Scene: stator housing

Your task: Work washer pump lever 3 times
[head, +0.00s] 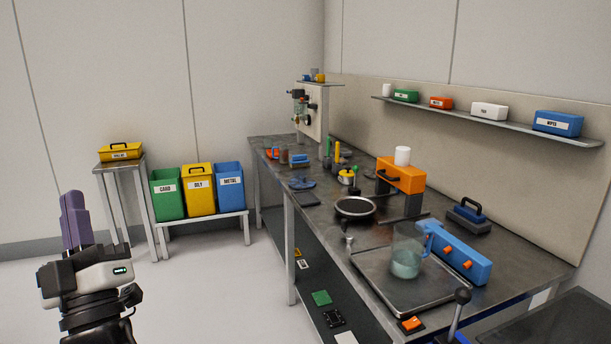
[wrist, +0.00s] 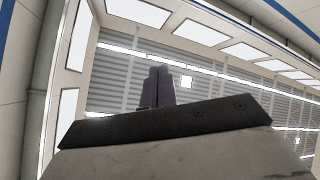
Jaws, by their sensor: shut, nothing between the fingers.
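In the wrist view the shut fingers (wrist: 157,88) point at the ceiling, and no lever shows there.
A steel bench (head: 330,220) runs along the right wall. Near the lever are a metal tray (head: 440,292), a clear jug (head: 405,265), a blue unit with orange knobs (head: 460,254) and an orange-topped switch (head: 411,324). Several bins (head: 200,190) stand behind my gripper. Floor between is clear.

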